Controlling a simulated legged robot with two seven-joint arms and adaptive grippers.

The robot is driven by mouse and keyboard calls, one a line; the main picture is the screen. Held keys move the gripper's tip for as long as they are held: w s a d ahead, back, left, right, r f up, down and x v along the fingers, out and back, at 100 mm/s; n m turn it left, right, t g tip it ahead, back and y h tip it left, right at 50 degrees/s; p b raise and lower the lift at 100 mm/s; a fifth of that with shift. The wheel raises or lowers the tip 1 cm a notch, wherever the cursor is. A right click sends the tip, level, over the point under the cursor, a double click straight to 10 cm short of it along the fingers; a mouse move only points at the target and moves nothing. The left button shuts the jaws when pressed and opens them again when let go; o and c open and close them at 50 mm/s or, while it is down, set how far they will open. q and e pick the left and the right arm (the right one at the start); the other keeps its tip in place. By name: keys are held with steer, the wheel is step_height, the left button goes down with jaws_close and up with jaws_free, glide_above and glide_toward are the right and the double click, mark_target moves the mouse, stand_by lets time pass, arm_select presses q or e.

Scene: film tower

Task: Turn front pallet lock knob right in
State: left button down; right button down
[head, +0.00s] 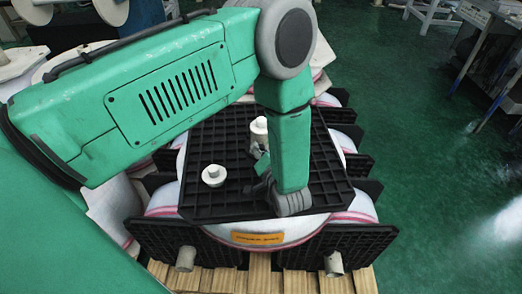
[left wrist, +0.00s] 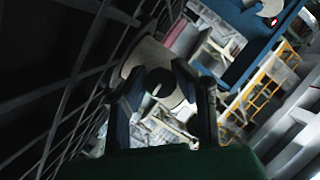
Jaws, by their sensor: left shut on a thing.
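A white stepped knob (head: 259,130) stands upright on the black ribbed top plate (head: 225,140), and a second white knob (head: 213,175) stands to its left and nearer to me. My left gripper (head: 259,164) reaches low over the plate at the first knob, its fingers partly hidden by my green arm. In the left wrist view its two dark fingers (left wrist: 160,88) are shut on a pale round part with a dark centre (left wrist: 148,60), which appears to be that knob. Two beige cylinders, left (head: 186,258) and right (head: 333,264), stick out of the black front panels. My right gripper is out of view.
White wrapped rolls with red stripes lie under the plate, with an orange label (head: 258,239) in front. Wooden slats (head: 260,275) show at the bottom. Green floor (head: 430,190) is clear at the right; a metal table (head: 490,60) stands beyond.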

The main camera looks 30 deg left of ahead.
arm_select(q)
steer(key=shift+d, duration=0.1)
steer(key=c, duration=1.3)
jaws_free()
steer(key=shift+f, duration=0.1)
steer(key=v, duration=1.2)
steer(key=shift+w+d+f, duration=0.1)
steer(key=shift+d, duration=0.05)
